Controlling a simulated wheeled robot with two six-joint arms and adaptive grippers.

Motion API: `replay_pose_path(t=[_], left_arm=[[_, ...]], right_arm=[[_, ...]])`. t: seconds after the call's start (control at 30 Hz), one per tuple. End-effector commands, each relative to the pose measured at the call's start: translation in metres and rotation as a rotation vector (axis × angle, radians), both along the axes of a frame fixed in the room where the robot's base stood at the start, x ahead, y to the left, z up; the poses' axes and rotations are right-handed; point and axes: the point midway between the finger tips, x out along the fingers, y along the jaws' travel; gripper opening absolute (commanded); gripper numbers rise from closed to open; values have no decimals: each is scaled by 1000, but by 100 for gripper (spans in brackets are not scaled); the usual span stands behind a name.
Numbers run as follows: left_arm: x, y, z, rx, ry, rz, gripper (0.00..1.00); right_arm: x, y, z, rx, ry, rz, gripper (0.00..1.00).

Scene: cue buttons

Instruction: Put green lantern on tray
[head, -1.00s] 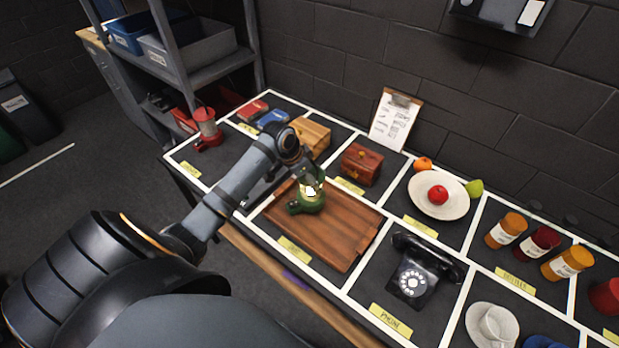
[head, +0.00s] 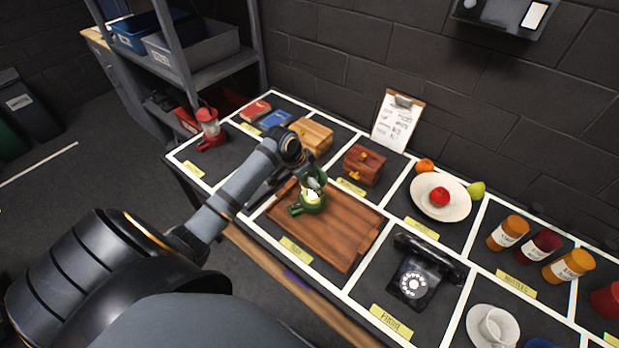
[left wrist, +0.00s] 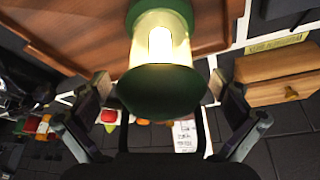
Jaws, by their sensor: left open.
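The green lantern (head: 309,203) with a lit pale glass stands upright on the left part of the brown wooden tray (head: 338,240). My left gripper (head: 313,178) is at the lantern's top, partly hidden by my arm in the head view. In the left wrist view, the lantern (left wrist: 163,75) lies between the two spread fingers of my left gripper (left wrist: 160,88), with a gap on each side. Its dark handle loop shows below its cap. The tray (left wrist: 75,30) shows behind it. My right gripper is in neither view.
A red lantern (head: 211,130) stands at the table's far left. Wooden boxes (head: 311,137) and (head: 364,165) a reddish chest stand behind the tray. A black telephone (head: 415,280) is close to its right. A fruit plate (head: 452,207) and jars stand farther right.

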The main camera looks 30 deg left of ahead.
Motion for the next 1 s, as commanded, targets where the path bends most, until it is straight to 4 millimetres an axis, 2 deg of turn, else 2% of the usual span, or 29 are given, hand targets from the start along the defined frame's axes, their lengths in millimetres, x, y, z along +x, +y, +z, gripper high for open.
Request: replay_pose_path(t=[0.17, 0.3, 0.5, 0.7, 1.0], left_arm=[[-9, 6, 25, 8, -4, -3, 100], [-21, 14, 60, 11, -5, -3, 100], [-35, 20, 97, 7, -2, -1, 100], [-40, 21, 111, 1, -1, -1, 100], [-41, 21, 112, -2, 0, 1, 100]], right_arm=[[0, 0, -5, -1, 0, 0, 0], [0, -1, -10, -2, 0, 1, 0], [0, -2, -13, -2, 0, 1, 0], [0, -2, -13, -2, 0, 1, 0], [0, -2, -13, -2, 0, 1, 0]])
